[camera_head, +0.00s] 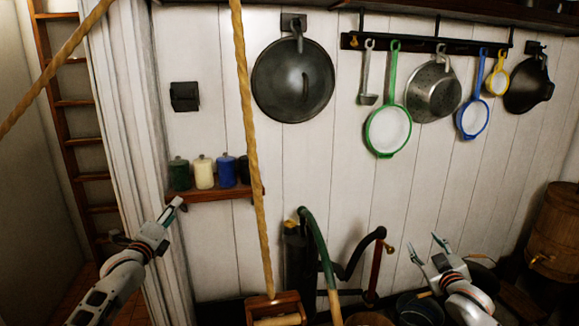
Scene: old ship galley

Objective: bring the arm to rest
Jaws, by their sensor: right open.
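My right gripper (427,247) is at the lower right, its two fingers spread apart and pointing up and left. Nothing is between the fingers. It is in front of the lower wall, above dark pans near the floor. My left gripper (172,212) is at the lower left, pointing up and right. It is seen from the side, so its finger gap is hidden. Its tip is near the left end of the small wooden shelf (215,194).
Coloured canisters (204,172) stand on the shelf. A rope (246,110) hangs beside it. A dark pump (297,262) with a green handle (318,240) stands between my arms. A wooden barrel (555,235) is at the right.

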